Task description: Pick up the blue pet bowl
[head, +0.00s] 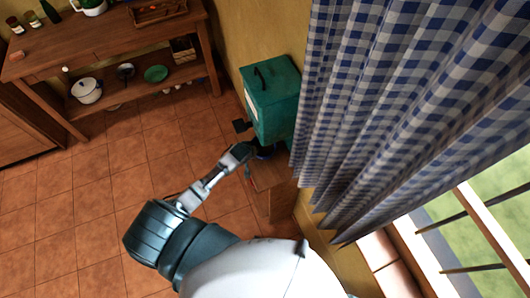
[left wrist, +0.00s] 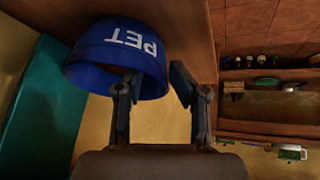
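The blue pet bowl (left wrist: 115,55), with white PET lettering, shows upside down in the left wrist view against a brown wooden surface. In the head view only a small blue part of it (head: 265,152) shows, on a low wooden stand (head: 272,185) beside my left gripper (head: 247,150). In the left wrist view my left gripper (left wrist: 155,85) is open. One finger overlaps the bowl's lower edge; the other is just right of the bowl, with a gap. I cannot tell whether the first finger touches it. My right gripper is in neither view.
A teal box (head: 270,95) stands close behind the bowl. A blue checked curtain (head: 400,90) hangs to its right, near a window. A wooden shelf table (head: 110,40) with a white pot (head: 87,91) and green bowl (head: 156,74) is at upper left. The tiled floor is clear.

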